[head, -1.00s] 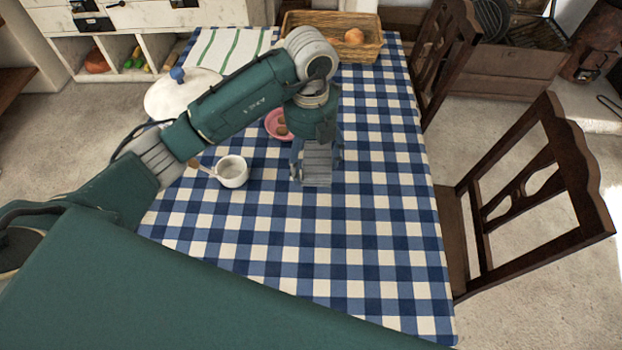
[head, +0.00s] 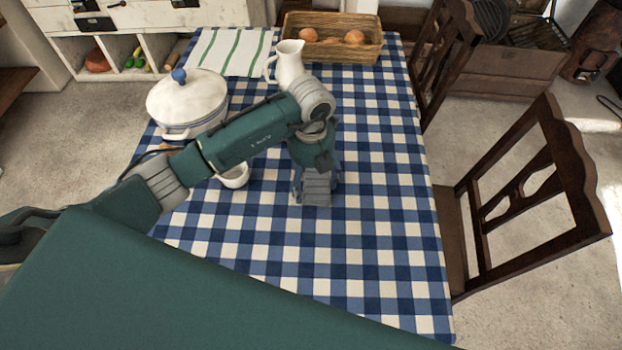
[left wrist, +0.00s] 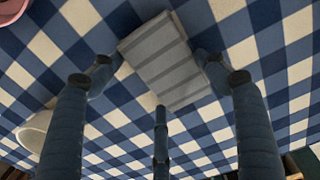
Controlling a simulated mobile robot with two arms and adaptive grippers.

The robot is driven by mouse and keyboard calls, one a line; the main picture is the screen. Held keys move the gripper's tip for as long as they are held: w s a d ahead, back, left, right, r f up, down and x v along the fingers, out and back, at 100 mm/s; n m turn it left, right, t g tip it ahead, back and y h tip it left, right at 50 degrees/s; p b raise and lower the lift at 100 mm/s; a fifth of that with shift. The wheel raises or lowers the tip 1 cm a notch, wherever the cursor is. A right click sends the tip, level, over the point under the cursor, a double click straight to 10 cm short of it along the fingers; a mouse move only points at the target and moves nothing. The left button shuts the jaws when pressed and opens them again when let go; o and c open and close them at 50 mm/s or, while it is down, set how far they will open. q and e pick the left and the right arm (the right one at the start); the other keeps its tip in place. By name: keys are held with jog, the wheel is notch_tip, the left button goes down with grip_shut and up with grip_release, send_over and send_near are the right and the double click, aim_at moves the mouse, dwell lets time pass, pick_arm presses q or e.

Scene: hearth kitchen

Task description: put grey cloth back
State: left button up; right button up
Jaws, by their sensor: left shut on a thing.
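I cannot tell whether the cloth touches the table. My right gripper is not in view.
A white pot (head: 187,103), a white jug (head: 290,66), a green-striped towel (head: 228,52) and a basket of round brown items (head: 331,50) stand farther back. A white bowl (head: 236,177) is partly behind my arm. The table's front and right are clear.

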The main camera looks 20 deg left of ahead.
aim_at(311, 182)
pick_arm(q)
jog(key=o, duration=1)
jog(key=shift+f, duration=0.1)
jog(key=shift+r, duration=0.55)
notch_tip(311, 182, up, 11)
jog(key=b, duration=0.1)
jog(key=shift+r+b, duration=0.15)
jog(key=shift+b, duration=0.15)
jog(key=shift+s, duration=0.1)
